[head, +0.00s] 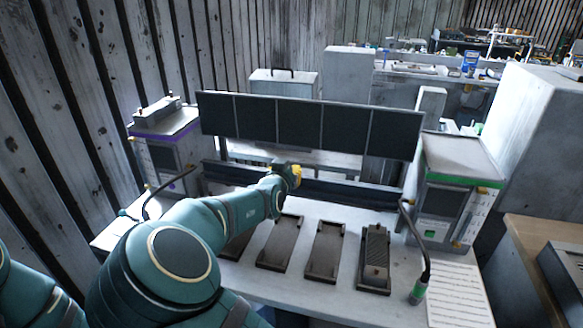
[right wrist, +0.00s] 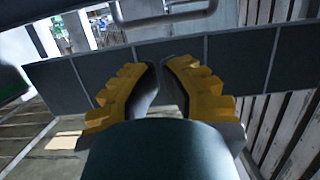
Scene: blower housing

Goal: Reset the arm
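A teal arm of mine comes in from the lower left of the head view. Its gripper (head: 291,176), with yellow on the fingers, is above the bench in front of the dark panels; its fingertips are too small to tell open from shut. In the right wrist view my right gripper (right wrist: 161,64) has two yellow-backed fingers whose tips come close together, with nothing seen between them. The dark panels (right wrist: 238,62) lie beyond these fingers.
The white bench (head: 335,215) carries several dark fixtures (head: 324,252); the rightmost (head: 375,258) holds a ribbed part. A row of dark panels (head: 295,125) spans the bench. Units stand at left (head: 165,150) and right (head: 440,205). A cable tool (head: 418,290) is near a printed sheet (head: 455,295).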

